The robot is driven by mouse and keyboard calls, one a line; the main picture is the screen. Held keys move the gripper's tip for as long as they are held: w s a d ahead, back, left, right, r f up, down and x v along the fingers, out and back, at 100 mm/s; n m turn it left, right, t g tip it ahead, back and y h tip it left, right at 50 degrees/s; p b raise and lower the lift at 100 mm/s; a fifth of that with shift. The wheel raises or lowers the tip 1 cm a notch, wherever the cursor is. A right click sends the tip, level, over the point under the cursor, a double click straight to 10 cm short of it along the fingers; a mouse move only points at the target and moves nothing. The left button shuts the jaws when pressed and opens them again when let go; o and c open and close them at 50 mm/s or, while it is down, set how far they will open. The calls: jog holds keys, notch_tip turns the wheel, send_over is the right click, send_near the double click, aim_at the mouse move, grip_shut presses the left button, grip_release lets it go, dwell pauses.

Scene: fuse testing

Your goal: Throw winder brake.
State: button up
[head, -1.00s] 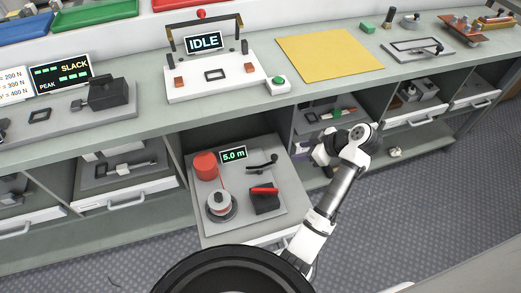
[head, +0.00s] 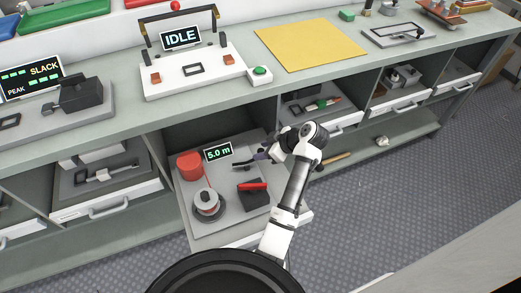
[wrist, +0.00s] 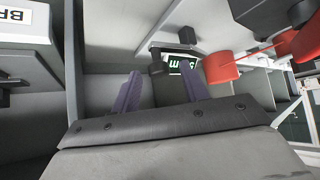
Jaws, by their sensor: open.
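The winder unit is a grey plate (head: 232,211) on a pulled-out drawer. It carries a red cylinder (head: 189,165), a spool (head: 207,203), a "5.0 m" display (head: 217,152), a black lever (head: 243,163) and a black block (head: 254,199) with a red handle (head: 252,186). I cannot tell for sure which lever is the brake. My gripper (head: 262,154) is at the right end of the black lever, partly overlapping it in the head view. In the wrist view its two purple fingers (wrist: 158,92) are apart, with the display (wrist: 182,62) beyond them; contact with the lever is unclear.
The bench top (head: 115,120) overhangs the drawer from behind. A white "IDLE" console (head: 195,72) and a yellow mat (head: 315,42) lie on it. Neighbouring bays hold other drawers (head: 105,200). The floor at right (head: 400,200) is clear.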

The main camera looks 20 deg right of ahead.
jog(key=shift+x, duration=0.95)
grip_shut()
